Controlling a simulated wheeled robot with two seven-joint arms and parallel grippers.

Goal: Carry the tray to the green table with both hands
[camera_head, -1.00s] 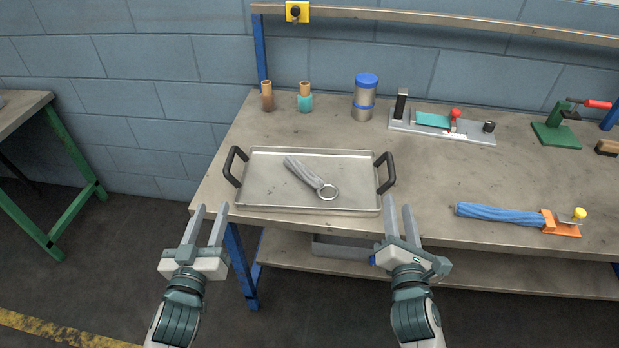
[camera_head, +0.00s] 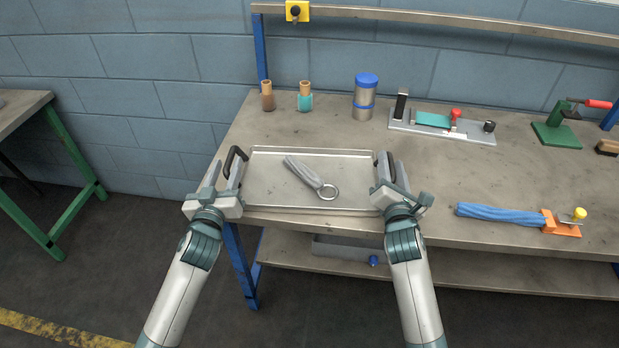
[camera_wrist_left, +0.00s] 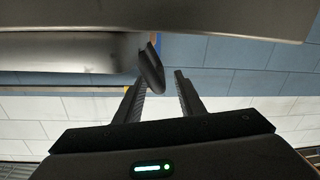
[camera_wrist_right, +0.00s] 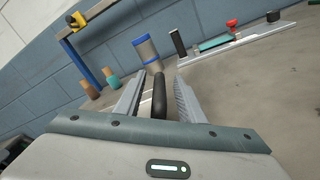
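The metal tray (camera_head: 270,197) lies on the blue-legged workbench, with a grey fabric hank on a ring (camera_head: 308,176) in it. The tray has a black handle at each end. My left gripper (camera_head: 226,172) is at the left handle (camera_head: 237,154); in the left wrist view the handle (camera_wrist_left: 152,72) shows near the spread fingers (camera_wrist_left: 160,85). My right gripper (camera_head: 385,168) is at the right handle; in the right wrist view the handle (camera_wrist_right: 159,97) stands between the two open fingers (camera_wrist_right: 157,85). The green table (camera_head: 22,108) is at the far left.
Two small bottles (camera_head: 305,98) and a blue-lidded canister (camera_head: 364,98) stand behind the tray. A clamp fixture (camera_head: 440,124) is at the back right. A blue hank (camera_head: 498,214) with an orange holder lies to the right. Floor separates the two tables.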

